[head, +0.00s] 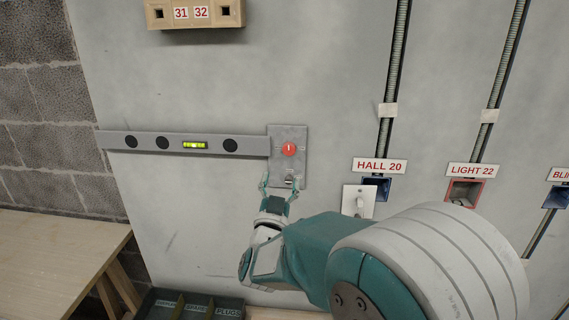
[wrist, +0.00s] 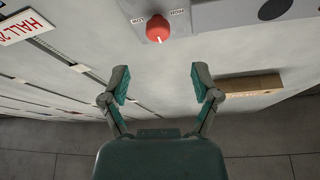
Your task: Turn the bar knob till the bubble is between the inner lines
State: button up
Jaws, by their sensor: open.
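A round red knob (head: 289,149) with a white pointer line sits on a grey wall plate (head: 300,133) at the right end of a grey bar level (head: 255,145). The knob also shows in the wrist view (wrist: 158,28), ahead of the fingers. The level's yellow-green vial (head: 194,145) is at the bar's middle; its bubble and lines are too small to read. My gripper (head: 279,183) is open and empty, just below the knob in the head view. In the wrist view my gripper (wrist: 161,85) has its fingers spread wide, apart from the knob.
A switch (head: 359,202) and blue box (head: 376,188) under the HALL 20 label (head: 380,166) are to the right. A red-framed box (head: 464,192) is farther right. A dark divided tray (head: 190,306) and wooden table (head: 60,255) are low on the left.

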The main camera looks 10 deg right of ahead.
jog(key=v, duration=0.3)
jog(key=shift+w+r, duration=0.1)
jog(key=s+d+f+n+g+y, duration=0.1)
jog(key=s+f+n+g+y, duration=0.1)
jog(key=s+g, duration=0.3)
jog(key=s+d+f+n+g+y, duration=0.2)
jog(key=s+g+y, duration=0.2)
jog(key=s, duration=0.8)
jog(key=s+d+f+n+g+y, duration=0.1)
jog(key=s+f+n+g+y, duration=0.1)
jog(key=s+g, duration=0.4)
jog(key=s+f+n, duration=0.1)
jog(key=s, duration=0.2)
jog(key=shift+d+y, duration=0.35)
jog(key=shift+y, duration=0.05)
dwell(1.6)
